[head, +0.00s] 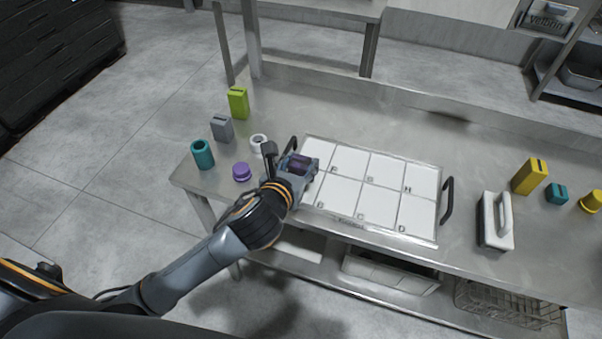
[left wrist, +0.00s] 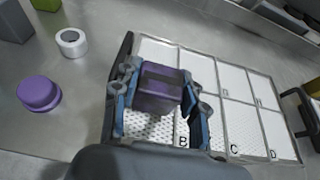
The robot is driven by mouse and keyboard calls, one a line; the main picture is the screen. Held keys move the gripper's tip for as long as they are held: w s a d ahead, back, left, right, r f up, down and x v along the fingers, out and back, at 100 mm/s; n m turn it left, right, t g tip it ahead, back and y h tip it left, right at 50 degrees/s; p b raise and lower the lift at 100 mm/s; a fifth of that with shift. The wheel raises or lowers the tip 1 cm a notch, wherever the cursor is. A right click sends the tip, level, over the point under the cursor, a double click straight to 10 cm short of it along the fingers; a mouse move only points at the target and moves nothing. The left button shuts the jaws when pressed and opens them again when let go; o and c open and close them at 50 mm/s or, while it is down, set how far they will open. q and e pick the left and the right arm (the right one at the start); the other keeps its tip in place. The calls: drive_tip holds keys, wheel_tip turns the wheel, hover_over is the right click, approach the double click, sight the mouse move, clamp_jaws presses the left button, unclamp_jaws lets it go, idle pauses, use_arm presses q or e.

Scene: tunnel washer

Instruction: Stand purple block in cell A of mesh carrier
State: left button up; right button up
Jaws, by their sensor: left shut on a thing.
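My left gripper (head: 300,168) is shut on the purple block (head: 297,162), which also shows between its fingers in the left wrist view (left wrist: 160,88). The gripper is over the left end of the mesh carrier (head: 418,240), a white tray of lettered cells with dark handles at both ends. In the left wrist view the block is in front of the cells left of B, and the gripper covers the front left cell, so its letter is hidden. I cannot tell whether the block touches the carrier floor. My right gripper is not in view.
Left of the carrier stand a purple round piece (head: 241,172), a white ring (head: 259,143), a teal cylinder (head: 202,154), a grey block (head: 222,129) and a green block (head: 238,102). A white-handled tool (head: 496,222) and a yellow block (head: 529,176) are at right. The bench behind the carrier is clear.

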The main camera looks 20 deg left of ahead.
sight(301, 173)
use_arm(q)
drive_tip(key=shift+w+d+f+b, duration=0.1)
drive_tip(key=shift+f+b, duration=0.1)
drive_tip(key=shift+f, duration=0.65)
drive_tip(key=shift+w+f+b, duration=0.1)
drive_tip(key=shift+f+b, duration=0.05)
drive_tip(key=shift+f, duration=0.65)
drive_tip(key=shift+f, duration=0.1)
drive_tip(key=o, duration=1.1)
drive_tip(key=shift+f, duration=0.1)
drive_tip(key=shift+c, duration=0.2)
drive_tip(key=shift+s+r, duration=0.2)
drive_tip(key=shift+s, duration=0.05)
drive_tip(key=v, duration=1.1)
drive_tip(key=shift+s+r, duration=0.2)
drive_tip(key=shift+s, duration=0.05)
